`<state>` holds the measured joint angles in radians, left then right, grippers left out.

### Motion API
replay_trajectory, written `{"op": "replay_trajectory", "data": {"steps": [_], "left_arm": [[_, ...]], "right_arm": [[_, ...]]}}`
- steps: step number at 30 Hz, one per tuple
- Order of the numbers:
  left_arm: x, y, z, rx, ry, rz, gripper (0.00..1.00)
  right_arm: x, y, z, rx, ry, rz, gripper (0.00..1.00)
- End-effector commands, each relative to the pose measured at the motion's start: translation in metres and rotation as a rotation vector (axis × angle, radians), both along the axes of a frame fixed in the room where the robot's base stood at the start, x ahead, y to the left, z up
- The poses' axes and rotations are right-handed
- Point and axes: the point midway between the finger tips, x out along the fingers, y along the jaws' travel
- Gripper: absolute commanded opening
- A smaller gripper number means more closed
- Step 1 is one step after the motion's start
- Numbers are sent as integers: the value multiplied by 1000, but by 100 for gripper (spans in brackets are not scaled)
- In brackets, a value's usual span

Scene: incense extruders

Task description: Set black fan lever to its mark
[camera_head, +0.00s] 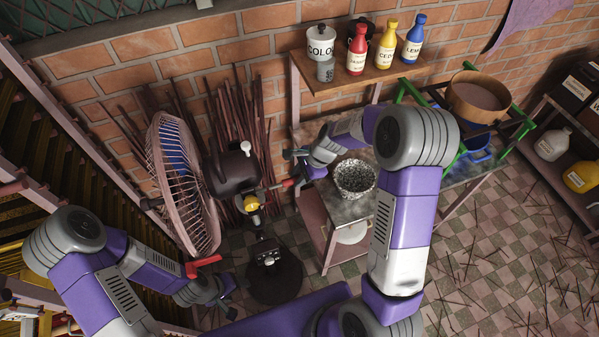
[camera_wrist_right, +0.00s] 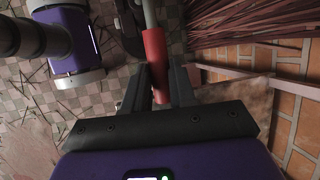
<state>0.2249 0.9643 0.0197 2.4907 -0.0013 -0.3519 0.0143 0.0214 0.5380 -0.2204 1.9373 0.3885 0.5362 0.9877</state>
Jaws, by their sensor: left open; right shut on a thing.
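The black machine (camera_head: 232,172) stands on a black pedestal beside the caged fan (camera_head: 182,185). A grey lever rod runs right from its yellow-and-metal fitting (camera_head: 251,200) and ends in a red grip (camera_head: 288,184). My right gripper (camera_head: 291,168) is at that grip. In the right wrist view, my right gripper (camera_wrist_right: 158,82) is shut on the red grip (camera_wrist_right: 154,50), with the grey rod (camera_wrist_right: 149,14) running up out of the picture. My left gripper (camera_head: 226,303) is low at the left, open, away from the lever. I cannot make out a lever mark.
A side table (camera_head: 352,211) with a speckled pot (camera_head: 354,178) stands just right of the lever. Incense stick bundles (camera_head: 262,135) lean on the brick wall behind. A shelf (camera_head: 338,72) holds labelled bottles. Loose sticks litter the tiled floor (camera_head: 480,270) at right.

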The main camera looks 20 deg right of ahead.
Motion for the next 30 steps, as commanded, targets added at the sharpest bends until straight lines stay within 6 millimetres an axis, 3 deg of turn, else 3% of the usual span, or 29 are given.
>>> {"op": "replay_trajectory", "data": {"steps": [15, 16, 20, 30], "left_arm": [[0, 0, 0, 0, 0, 0, 66], [0, 0, 0, 0, 0, 0, 66], [0, 0, 0, 0, 0, 0, 66], [0, 0, 1, 0, 0, 0, 66]], "right_arm": [[-2, 0, 0, 3, 2, -24, 0], [-2, 0, 0, 3, 2, -24, 30], [-2, 0, 0, 2, 1, -21, 50], [-2, -1, 4, 1, -2, -18, 51]]}}
